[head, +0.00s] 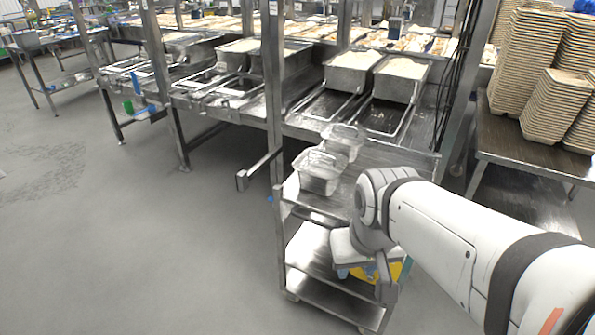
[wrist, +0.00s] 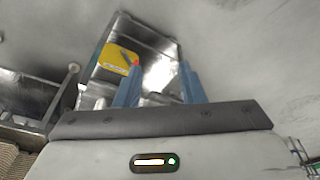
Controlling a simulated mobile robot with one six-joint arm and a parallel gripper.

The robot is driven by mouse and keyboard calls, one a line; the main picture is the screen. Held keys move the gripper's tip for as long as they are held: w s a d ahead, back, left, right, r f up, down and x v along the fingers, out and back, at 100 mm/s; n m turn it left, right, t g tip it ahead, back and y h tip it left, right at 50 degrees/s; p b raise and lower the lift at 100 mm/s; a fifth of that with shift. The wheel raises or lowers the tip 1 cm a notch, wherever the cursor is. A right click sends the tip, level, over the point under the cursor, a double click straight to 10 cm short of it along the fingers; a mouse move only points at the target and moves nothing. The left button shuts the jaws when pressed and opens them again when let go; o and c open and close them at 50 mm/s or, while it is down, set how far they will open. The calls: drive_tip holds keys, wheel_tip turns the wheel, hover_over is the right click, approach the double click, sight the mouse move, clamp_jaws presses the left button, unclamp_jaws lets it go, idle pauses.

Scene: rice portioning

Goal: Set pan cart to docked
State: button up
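The pan cart, a steel cart with shelves (head: 308,245), stands in the middle of the head view, close to the front of the steel workbench. Two clear plastic pans (head: 320,172) (head: 344,140) sit on its top. My gripper (head: 372,274) is low beside the cart's right side, partly hidden by my own wrist. In the wrist view, the blue fingers of my gripper (wrist: 160,68) are spread apart with nothing held between them. Part of the cart (wrist: 160,70) shows beyond the fingers. I cannot tell whether a finger touches the cart.
A yellow thing (head: 388,272) shows behind my gripper. The workbench (head: 300,122) carries metal pans of rice (head: 353,72) (head: 401,80). Stacked trays (head: 525,65) stand on a table at the right. The floor (head: 150,240) at left is clear.

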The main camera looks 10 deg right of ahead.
drive_tip(key=shift+w+f, duration=0.1)
drive_tip(key=n+t+b, duration=1)
drive_tip(key=n+b, duration=0.3)
drive_tip(key=b, duration=0.4)
approach(313, 221)
drive_tip(key=w+f+n+t+y+b, duration=0.1)
drive_tip(key=w+n, duration=0.1)
drive_tip(key=w, duration=0.1)
drive_tip(key=w+f+n+t+y+b, duration=0.1)
drive_tip(key=w+f+b, duration=0.1)
drive_tip(key=w, duration=0.1)
drive_tip(key=w+f+n+t+b, duration=0.1)
drive_tip(key=w+f+n+b, duration=0.1)
drive_tip(key=w, duration=0.1)
drive_tip(key=shift+w+f+n+t+y, duration=0.1)
drive_tip(key=shift+w+n+t+y, duration=0.2)
drive_tip(key=shift+y, duration=0.1)
clamp_jaws()
